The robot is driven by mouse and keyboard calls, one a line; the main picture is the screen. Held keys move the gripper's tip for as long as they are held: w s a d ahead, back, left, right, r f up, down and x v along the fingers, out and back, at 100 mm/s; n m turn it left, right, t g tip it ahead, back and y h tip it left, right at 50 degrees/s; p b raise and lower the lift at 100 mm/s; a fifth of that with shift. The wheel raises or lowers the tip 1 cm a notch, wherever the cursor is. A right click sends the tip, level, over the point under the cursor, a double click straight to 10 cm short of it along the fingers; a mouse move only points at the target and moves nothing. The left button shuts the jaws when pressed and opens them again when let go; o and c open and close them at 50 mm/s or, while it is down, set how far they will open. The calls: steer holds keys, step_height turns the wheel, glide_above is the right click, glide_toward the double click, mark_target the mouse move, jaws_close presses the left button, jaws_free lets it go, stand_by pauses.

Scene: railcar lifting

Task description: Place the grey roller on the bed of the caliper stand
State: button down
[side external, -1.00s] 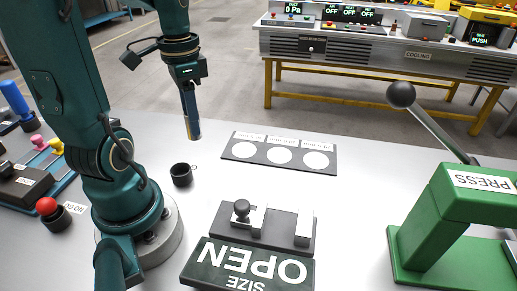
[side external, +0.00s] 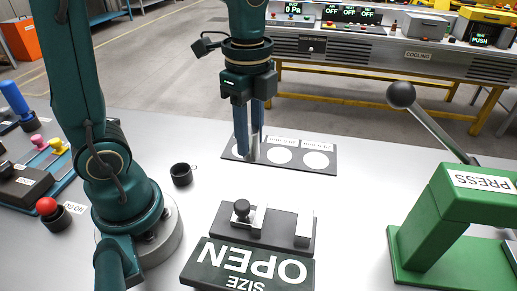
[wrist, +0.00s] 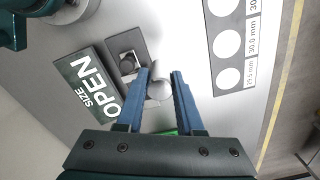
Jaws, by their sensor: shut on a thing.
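The grey roller (side external: 252,151) is between the fingertips of my gripper (side external: 249,150), which is shut on it. It also shows between the blue fingers in the wrist view (wrist: 159,89). In the side view my gripper holds it upright in front of the left part of the marked plate, apparently above the table. The caliper stand (side external: 270,241) is a dark base with a knob and two light jaws, nearer the camera, with a gap between the jaws. The stand also shows in the wrist view (wrist: 121,43), left of my fingers.
A dark plate (side external: 229,145) with white circles and size labels lies behind the stand. An OPEN size sign (side external: 250,266) is in front. A green press (side external: 440,215) stands right. A black cup (side external: 181,174) is left. Bare table lies between stand and press.

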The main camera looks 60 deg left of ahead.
steer(key=d+f, duration=0.2)
steer(key=d, duration=0.1)
steer(key=d+f, duration=0.1)
steer(key=d, duration=0.2)
steer(key=d+f, duration=0.2)
steer(key=d, duration=0.1)
steer(key=shift+d+f, duration=0.25)
steer(key=shift+f, duration=2.1)
steer(key=shift+f, duration=0.15)
steer(key=c, duration=0.5)
jaws_free()
steer(key=shift+c, duration=0.2)
